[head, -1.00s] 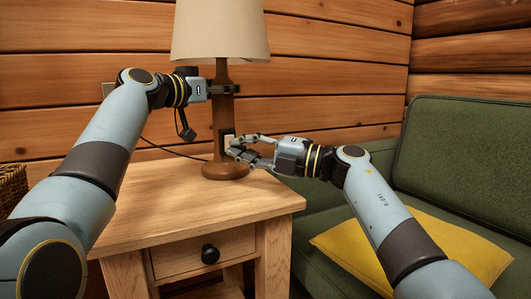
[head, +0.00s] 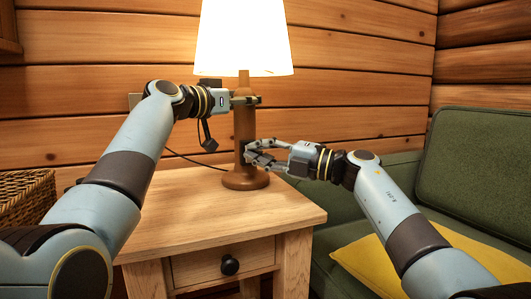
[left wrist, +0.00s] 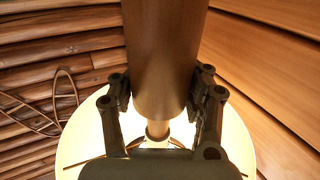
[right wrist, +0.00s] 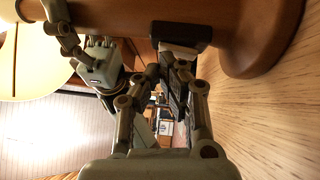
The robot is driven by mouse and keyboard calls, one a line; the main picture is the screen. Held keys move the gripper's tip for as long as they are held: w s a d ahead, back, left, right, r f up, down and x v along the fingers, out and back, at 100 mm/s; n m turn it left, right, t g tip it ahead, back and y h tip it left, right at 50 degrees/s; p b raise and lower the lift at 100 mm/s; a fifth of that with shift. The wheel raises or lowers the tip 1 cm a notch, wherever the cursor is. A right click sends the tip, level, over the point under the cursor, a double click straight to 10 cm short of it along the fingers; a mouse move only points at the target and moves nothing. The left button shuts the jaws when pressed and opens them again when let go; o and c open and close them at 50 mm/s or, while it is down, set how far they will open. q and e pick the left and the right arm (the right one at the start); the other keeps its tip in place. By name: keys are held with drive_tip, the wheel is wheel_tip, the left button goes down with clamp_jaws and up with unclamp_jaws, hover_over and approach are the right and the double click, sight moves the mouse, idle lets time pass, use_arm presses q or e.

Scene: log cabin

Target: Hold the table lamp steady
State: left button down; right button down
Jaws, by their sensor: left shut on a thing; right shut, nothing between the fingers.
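The table lamp (head: 244,125) stands upright on the wooden side table, its shade (head: 242,40) brightly lit. My left gripper (head: 247,100) is shut around the upper part of its wooden stem, below the shade. In the left wrist view the stem (left wrist: 160,60) lies between the two fingers. My right gripper (head: 250,152) is shut and empty beside the lower stem, above the round base (head: 246,181). In the right wrist view a black switch plate with a pale rocker (right wrist: 180,48) is on the stem, close to the right fingertips. I cannot tell whether they touch it.
The side table (head: 190,215) has a drawer with a dark knob (head: 229,265). A green sofa (head: 480,170) with a yellow cushion (head: 380,260) is at the right. A wicker basket (head: 25,195) is at the left. A cord (head: 195,160) runs behind the lamp.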

drive_tip(key=s+d+r, duration=0.1)
drive_tip(key=s+d, duration=0.7)
drive_tip(key=d, duration=0.2)
drive_tip(key=shift+r, duration=0.2)
drive_tip(key=shift+s, duration=0.1)
use_arm(q)
drive_tip(key=c, duration=1.3)
unclamp_jaws()
drive_tip(key=shift+r, duration=0.15)
drive_tip(key=o, duration=0.8)
drive_tip(key=shift+c, duration=0.2)
